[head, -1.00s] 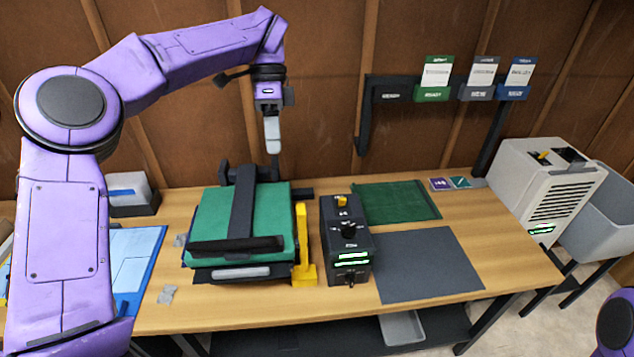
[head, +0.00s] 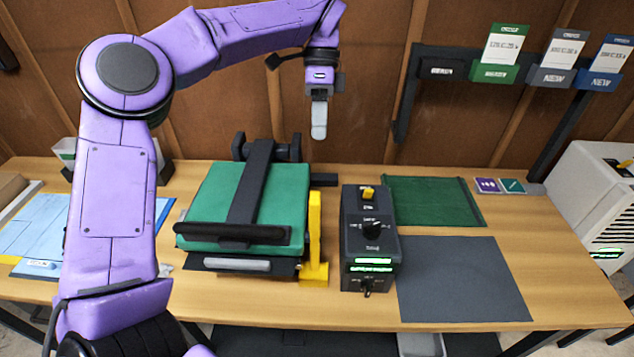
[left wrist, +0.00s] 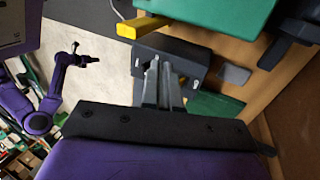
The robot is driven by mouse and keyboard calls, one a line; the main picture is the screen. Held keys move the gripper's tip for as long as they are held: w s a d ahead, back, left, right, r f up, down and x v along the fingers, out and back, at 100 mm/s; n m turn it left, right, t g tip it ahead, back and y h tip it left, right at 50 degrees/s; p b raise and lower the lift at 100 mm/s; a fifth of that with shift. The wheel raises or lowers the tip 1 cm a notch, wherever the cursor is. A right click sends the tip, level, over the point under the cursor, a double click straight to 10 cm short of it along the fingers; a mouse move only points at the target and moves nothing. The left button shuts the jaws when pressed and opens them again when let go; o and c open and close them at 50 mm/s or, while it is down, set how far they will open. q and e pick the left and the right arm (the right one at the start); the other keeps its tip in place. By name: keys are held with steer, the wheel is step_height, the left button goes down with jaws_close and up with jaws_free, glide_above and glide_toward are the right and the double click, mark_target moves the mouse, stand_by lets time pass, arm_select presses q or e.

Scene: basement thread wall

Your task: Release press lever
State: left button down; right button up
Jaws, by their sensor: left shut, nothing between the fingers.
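The press (head: 262,195) stands on the workbench in the head view, a green block with a black lever bar lying over it. The bar ends in a black crosswise handle (head: 232,234) at the front, low over the block. A yellow upright (head: 314,235) stands at its right side. My left gripper (head: 319,135) is shut and empty, pointing down above and behind the press's right rear, apart from it. Its fingers (left wrist: 160,65) also show in the left wrist view, with the green block (left wrist: 220,15) at the top. My right gripper (left wrist: 84,56) shows small there; its jaws are unclear.
A dark control box (head: 368,240) with a yellow switch stands just right of the yellow upright. A grey mat (head: 462,280) and a green mat (head: 430,200) lie to its right. A card rack (head: 445,70) hangs behind.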

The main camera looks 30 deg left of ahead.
arm_select(q)
steer(key=s+d+f+p, duration=0.2)
steer(key=s+d+f, duration=0.2)
steer(key=f, duration=0.5)
steer(key=s, duration=0.2)
steer(key=shift+s, duration=0.3)
steer(key=shift+w, duration=0.1)
